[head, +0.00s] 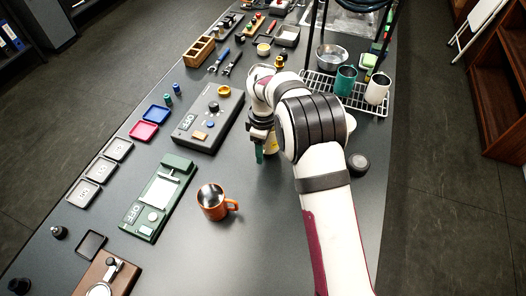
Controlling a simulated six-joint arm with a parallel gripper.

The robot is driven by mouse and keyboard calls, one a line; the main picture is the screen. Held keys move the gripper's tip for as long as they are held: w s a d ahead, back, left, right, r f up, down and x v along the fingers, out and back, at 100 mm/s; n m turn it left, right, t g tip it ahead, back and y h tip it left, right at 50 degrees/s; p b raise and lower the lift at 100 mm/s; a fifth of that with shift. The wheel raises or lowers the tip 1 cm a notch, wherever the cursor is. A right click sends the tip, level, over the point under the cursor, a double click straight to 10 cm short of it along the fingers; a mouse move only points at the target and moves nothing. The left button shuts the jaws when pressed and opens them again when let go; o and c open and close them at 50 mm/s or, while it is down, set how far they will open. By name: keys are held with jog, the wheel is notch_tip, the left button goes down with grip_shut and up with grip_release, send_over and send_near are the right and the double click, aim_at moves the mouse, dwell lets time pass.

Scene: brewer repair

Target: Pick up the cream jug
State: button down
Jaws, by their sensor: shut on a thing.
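My gripper (262,145) is low over the middle of the bench, just right of the grey brewer box, and points down. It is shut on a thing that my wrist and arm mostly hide. Only a small pale and yellow part (272,146) shows beside the dark teal finger, and I cannot tell its shape or whether it touches the bench. A cream-coloured vessel (377,88) stands upright on the wire rack (335,92) at the upper right, apart from my gripper. I cannot tell whether it is the cream jug.
A teal cup (345,80) and a metal bowl (332,58) are at the rack. An orange mug (213,202) stands left of my arm. The grey box (207,118) and green scale (160,197) lie further left. A dark round knob (358,163) is right of my arm.

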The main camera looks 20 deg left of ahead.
jog(key=shift+d+r, duration=0.3)
jog(key=shift+r, duration=0.65)
jog(key=d+r, duration=0.6)
jog(key=d, duration=0.5)
jog(key=shift+w+r, duration=0.2)
jog(key=shift+r, duration=0.1)
dwell(1.9)
